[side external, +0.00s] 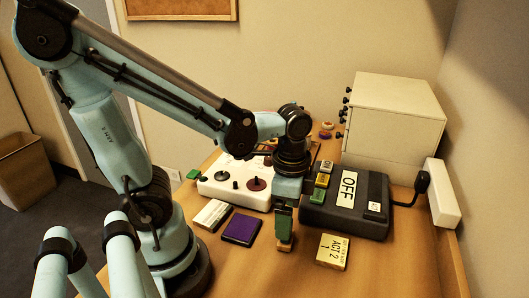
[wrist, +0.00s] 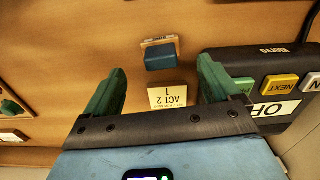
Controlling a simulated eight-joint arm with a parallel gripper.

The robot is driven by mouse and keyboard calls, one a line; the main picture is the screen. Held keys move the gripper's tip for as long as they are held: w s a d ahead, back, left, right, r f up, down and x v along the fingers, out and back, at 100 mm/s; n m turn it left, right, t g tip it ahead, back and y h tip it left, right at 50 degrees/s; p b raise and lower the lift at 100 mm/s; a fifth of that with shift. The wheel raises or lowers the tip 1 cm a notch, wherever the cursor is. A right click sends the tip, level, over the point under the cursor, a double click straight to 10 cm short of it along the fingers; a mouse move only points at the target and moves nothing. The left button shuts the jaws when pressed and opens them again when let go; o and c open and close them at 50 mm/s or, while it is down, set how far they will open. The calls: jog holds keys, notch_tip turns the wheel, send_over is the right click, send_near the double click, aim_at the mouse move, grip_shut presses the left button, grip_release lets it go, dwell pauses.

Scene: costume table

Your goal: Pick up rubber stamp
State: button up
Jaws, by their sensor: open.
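A small block with a blue body (wrist: 161,56) and a pale wooden strip carrying dark lettering appears to be the rubber stamp. In the wrist view it lies just beyond the fingertips of my open gripper (wrist: 161,70), roughly centred between them. Nothing is between the jaws. In the side view my gripper (side external: 285,240) points down over the table. A small brown wooden part (side external: 284,249) shows at its fingertips, probably the same block, mostly hidden. I cannot tell whether the fingers touch it.
A cream "ACT 2 1" square (side external: 333,252) lies right of my gripper. A black box marked OFF (side external: 374,217) stands behind it. A purple pad (side external: 242,228), a white-labelled block (side external: 211,215) and a white control panel (side external: 231,188) are left. Bare wood lies in front.

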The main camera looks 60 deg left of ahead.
jog(key=shift+f, duration=3.25)
jog(key=shift+c, duration=0.4)
jog(key=c, duration=1.1)
jog(key=shift+o, duration=0.2)
jog(key=shift+r, duration=0.15)
jog(key=shift+r, duration=0.75)
jog(key=r, duration=0.3)
jog(key=shift+s+d, duration=0.25)
jog(key=shift+d, duration=0.15)
jog(key=s+d+r, duration=0.6)
jog(key=d, duration=0.2)
jog(key=shift+d+r, duration=0.15)
jog(key=shift+d, duration=0.15)
